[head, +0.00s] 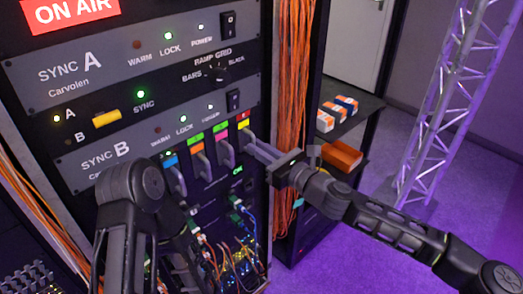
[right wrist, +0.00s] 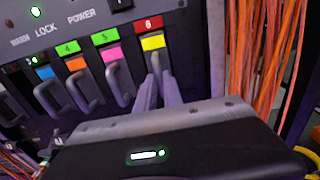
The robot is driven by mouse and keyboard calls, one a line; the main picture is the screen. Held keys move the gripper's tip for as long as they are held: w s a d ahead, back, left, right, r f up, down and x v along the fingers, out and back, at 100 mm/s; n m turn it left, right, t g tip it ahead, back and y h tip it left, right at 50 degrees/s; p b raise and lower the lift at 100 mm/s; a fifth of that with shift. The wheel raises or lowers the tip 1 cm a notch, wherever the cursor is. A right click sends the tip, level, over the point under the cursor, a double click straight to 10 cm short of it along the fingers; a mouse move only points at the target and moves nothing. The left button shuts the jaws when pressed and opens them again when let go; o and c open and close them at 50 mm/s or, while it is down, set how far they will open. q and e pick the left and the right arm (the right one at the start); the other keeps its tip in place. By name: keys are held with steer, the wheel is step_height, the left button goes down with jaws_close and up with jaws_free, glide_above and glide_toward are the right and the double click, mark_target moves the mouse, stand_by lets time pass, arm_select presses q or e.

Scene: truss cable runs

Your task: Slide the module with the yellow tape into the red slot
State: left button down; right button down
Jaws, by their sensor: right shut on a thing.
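The module with the yellow tape (head: 243,125) stands in the rack row at the right end, directly under the red slot label (head: 242,114). In the right wrist view the yellow tape (right wrist: 153,43) sits just below the red label marked 6 (right wrist: 149,24). The module's face looks about level with its neighbours; its exact depth is hard to tell. My right gripper (head: 254,146) reaches in from the right, shut on the module's grey handle. Its fingers (right wrist: 160,86) hide part of the handle. My left arm stands at lower left in the head view; its gripper does not show.
Orange cables (head: 293,100) hang close on the right. Plugged cables (head: 240,215) lie below. A shelf with boxes (head: 338,110) and a truss (head: 450,100) stand farther right.

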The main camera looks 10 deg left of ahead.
steer(key=shift+r, duration=0.15)
steer(key=c, duration=1.6)
jaws_free()
steer(key=shift+a, duration=0.2)
steer(key=shift+o, duration=1.1)
steer(key=shift+d, duration=0.1)
steer(key=b+v, duration=0.1)
steer(key=v, duration=0.6)
steer(key=shift+s+d+b, duration=0.2)
steer(key=shift+d+b, duration=0.1)
steer(key=shift+b, duration=0.1)
